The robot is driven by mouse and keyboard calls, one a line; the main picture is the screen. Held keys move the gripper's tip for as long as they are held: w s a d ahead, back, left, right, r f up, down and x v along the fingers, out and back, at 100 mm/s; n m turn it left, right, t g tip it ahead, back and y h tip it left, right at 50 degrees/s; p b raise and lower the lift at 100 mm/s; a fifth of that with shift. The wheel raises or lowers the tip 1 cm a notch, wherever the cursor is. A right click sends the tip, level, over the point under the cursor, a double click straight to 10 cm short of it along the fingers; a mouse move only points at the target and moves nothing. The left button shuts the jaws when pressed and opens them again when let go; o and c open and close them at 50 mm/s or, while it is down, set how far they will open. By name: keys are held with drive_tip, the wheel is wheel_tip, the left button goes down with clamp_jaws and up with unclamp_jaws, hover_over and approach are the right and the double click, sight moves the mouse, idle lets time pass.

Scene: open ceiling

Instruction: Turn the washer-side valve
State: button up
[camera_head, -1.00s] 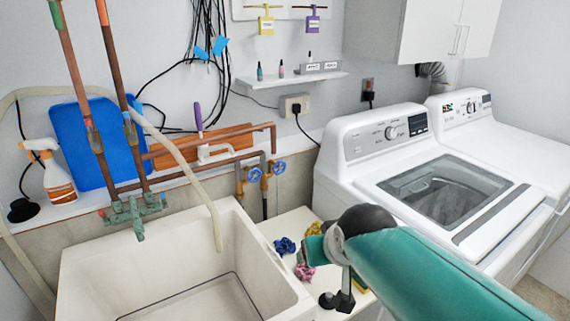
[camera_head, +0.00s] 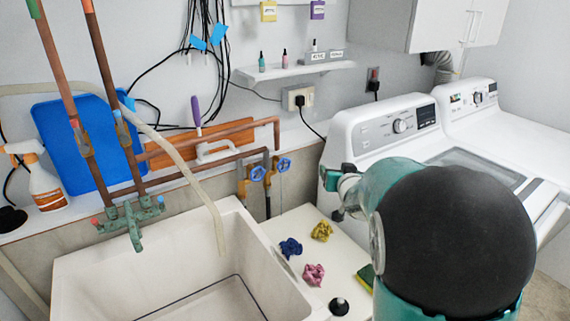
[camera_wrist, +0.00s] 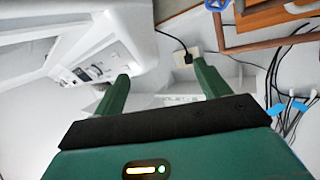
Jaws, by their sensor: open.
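Two blue-handled valves sit on the copper pipes behind the sink's right end. The washer-side valve (camera_head: 284,165) is the right one, and the other valve (camera_head: 257,173) is just left of it. At the top edge of the wrist view a blue valve handle (camera_wrist: 217,4) shows in part; I cannot tell which one it is. My gripper (camera_wrist: 163,82) has its two green fingers apart with nothing between them. In the head view it is partly hidden by my arm, right of the valves near the washer's left side, apart from them.
The white washer (camera_head: 375,130) stands right of the valves. The sink (camera_head: 190,260) is at lower left. Blue, yellow and pink cloths (camera_head: 291,247) and a sponge (camera_head: 367,276) lie on the white counter (camera_head: 300,222). A wall outlet (camera_head: 298,98) with a plug and cord is above.

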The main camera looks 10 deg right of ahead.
drive_tip(key=w+a+f+n+t+y, duration=0.2)
drive_tip(key=w+f+n+y, duration=0.15)
drive_tip(key=w, duration=0.25)
drive_tip(key=n+y, duration=0.4)
drive_tip(key=y, duration=0.1)
approach(285, 165)
drive_tip(key=x, duration=1)
drive_tip(key=shift+w+a+r, duration=0.1)
drive_tip(key=shift+w, duration=0.15)
drive_tip(key=c, duration=1)
